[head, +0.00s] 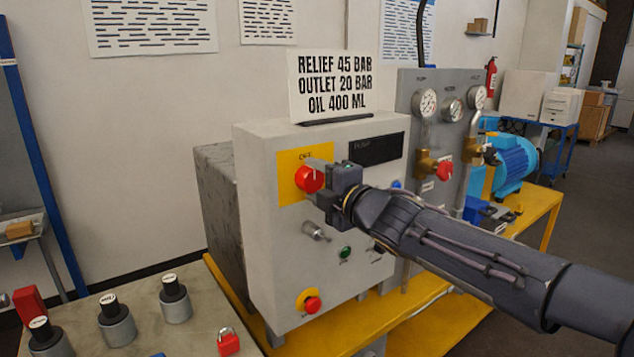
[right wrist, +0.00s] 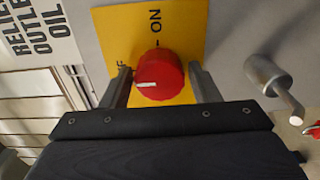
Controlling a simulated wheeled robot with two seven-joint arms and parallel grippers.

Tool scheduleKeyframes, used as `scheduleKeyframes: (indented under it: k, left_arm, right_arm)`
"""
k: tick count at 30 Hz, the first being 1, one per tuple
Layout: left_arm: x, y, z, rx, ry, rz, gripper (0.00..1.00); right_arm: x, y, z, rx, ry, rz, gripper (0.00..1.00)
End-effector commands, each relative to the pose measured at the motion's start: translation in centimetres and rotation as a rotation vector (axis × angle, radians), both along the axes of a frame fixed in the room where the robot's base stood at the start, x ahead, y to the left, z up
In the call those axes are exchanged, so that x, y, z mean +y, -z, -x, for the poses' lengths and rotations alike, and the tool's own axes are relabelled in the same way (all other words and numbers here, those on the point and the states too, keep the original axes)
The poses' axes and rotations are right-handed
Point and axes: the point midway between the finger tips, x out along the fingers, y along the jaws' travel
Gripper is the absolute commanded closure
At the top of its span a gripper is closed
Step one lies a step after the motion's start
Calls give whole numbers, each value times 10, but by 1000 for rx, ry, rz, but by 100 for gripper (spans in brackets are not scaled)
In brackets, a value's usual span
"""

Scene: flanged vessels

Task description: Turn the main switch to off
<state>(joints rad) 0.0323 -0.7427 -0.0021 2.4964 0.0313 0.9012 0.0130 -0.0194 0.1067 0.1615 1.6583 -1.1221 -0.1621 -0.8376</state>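The main switch is a red round knob (head: 309,180) on a yellow plate (head: 289,163) on the grey control box. In the right wrist view the knob (right wrist: 160,76) has a white pointer mark facing left, towards a label mostly hidden by a finger; ON is printed at the plate's top. In the head view the mark points up towards OFF. My right gripper (right wrist: 160,78) is open, with one finger on either side of the knob and narrow gaps seemingly between. It also shows in the head view (head: 319,181). My left gripper is out of view.
Below the knob are a metal key-like switch (head: 316,231), a green button (head: 345,252) and a red stop button (head: 312,304). A sign (head: 333,85) stands on the box. Gauges and valves are at right.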

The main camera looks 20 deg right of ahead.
Motion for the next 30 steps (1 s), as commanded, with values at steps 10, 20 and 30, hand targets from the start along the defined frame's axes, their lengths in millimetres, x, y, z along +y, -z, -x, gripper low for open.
scheduleKeyframes:
  k: [10, 20, 30]
  left_arm:
    - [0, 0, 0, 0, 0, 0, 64]
    - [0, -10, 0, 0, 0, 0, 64]
    - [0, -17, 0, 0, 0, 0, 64]
  right_arm:
    - [0, 0, 0, 1, 1, -3, 32]
    - [-15, -3, 39, -1, 3, 0, 32]
    - [-27, 0, 73, 1, 1, -2, 32]
